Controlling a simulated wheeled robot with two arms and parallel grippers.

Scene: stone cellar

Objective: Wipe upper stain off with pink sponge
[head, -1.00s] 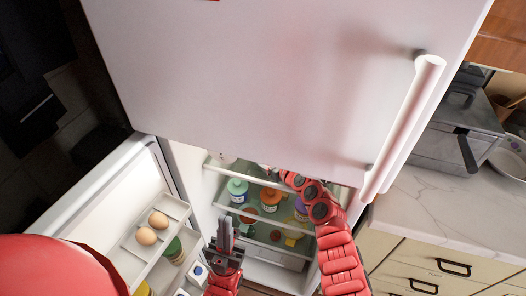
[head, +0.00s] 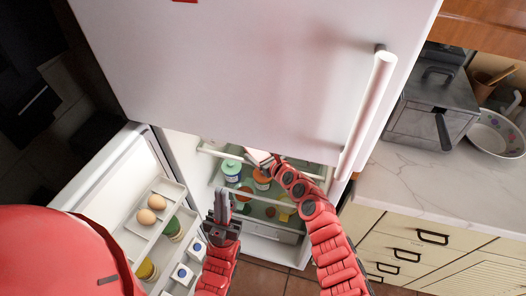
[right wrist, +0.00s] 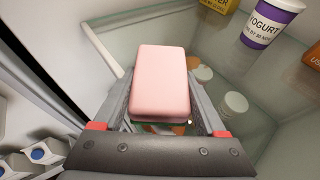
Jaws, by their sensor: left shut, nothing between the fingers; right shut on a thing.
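The pink sponge (right wrist: 160,80) is clamped between the fingers of my right gripper (right wrist: 158,100) in the right wrist view, above a glass fridge shelf. In the head view my right arm reaches into the open lower fridge compartment, and the right gripper (head: 264,160) is partly hidden under the edge of the upper door. My left gripper (head: 222,204) is shut and empty, held upright in front of the fridge opening. I cannot make out a stain for certain in either current view.
The upper fridge door (head: 250,70) is closed. The lower door (head: 105,185) stands open at left, with eggs (head: 150,209) and jars in its racks. A yogurt tub (right wrist: 268,24) and other containers stand on the shelf. A marble counter (head: 420,185) is at right.

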